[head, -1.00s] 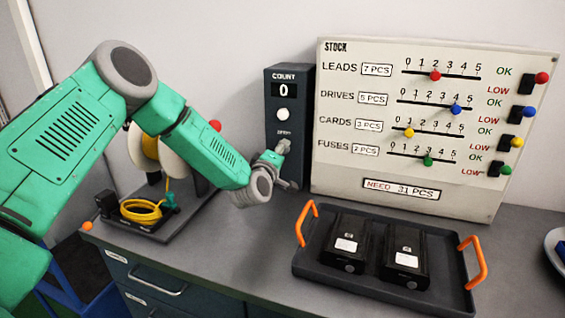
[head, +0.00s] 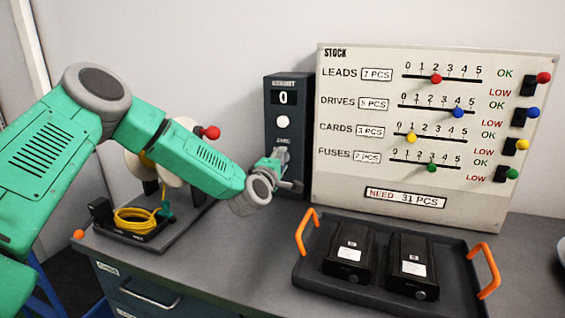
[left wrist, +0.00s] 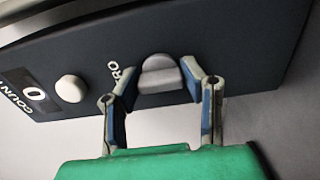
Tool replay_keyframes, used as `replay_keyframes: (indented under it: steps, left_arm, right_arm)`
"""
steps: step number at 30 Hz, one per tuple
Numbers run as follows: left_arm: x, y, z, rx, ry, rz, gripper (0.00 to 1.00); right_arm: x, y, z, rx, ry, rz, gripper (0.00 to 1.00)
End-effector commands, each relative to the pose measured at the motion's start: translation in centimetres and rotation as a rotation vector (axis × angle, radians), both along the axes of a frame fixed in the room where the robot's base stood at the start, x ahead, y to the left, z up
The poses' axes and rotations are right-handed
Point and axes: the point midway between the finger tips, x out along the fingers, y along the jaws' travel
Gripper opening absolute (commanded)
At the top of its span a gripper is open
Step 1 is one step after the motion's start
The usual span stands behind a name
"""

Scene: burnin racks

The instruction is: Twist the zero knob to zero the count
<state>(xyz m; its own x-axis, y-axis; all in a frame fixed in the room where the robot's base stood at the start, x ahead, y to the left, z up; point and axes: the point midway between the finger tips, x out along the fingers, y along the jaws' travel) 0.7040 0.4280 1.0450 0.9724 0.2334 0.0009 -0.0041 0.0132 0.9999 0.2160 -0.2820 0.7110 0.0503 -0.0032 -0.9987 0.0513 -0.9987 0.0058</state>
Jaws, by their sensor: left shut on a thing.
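The dark count box (head: 272,120) stands upright against the wall, and its display (head: 283,97) reads 0. A white round button (head: 283,122) is below the display. The grey zero knob (left wrist: 160,76) shows in the left wrist view, between my fingers. My left gripper (head: 281,157) is at the lower front of the box, shut on the knob. It also shows in the left wrist view (left wrist: 160,88), one finger at each side of the knob. My right gripper is in neither view.
A white stock board (head: 335,190) with coloured sliders stands right of the box. A dark tray (head: 385,288) with orange handles holds two black units in front. A reel stand (head: 165,235) with yellow cable is at the left. Bare counter (head: 245,240) lies between stand and tray.

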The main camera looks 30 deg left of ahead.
Motion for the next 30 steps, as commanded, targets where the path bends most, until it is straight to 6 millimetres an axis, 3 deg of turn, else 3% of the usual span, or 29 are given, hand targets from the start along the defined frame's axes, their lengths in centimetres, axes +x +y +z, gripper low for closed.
replay_keyframes:
  steps: [4, 5, 6, 7, 16, 20, 30]
  left_arm:
    - [-0.1, 0.3, -0.2, -0.003, 0.003, 0.007, 0.08]
    - [-0.1, 0.3, -0.2, -0.003, 0.003, 0.007, 0.40]
    - [-0.1, 0.3, -0.2, -0.003, 0.003, 0.007, 0.54]
    - [-0.1, 0.3, -0.2, -0.002, 0.003, 0.006, 0.57]
    - [-0.2, 0.1, -0.1, 0.000, 0.001, 0.002, 0.57]
    - [-1.1, -0.3, 0.0, -0.001, 0.002, 0.001, 0.57]
    - [-7.8, -1.6, -0.3, -0.004, 0.005, 0.002, 0.57]
  right_arm:
    - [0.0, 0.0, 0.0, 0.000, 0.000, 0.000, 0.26]
    - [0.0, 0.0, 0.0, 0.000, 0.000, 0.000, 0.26]
    - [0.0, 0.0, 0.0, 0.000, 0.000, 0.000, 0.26]
    - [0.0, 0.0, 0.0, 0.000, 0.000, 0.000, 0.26]
    - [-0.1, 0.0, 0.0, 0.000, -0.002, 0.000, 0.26]
    - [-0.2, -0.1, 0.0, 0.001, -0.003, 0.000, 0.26]
    - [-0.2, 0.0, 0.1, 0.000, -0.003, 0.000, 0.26]
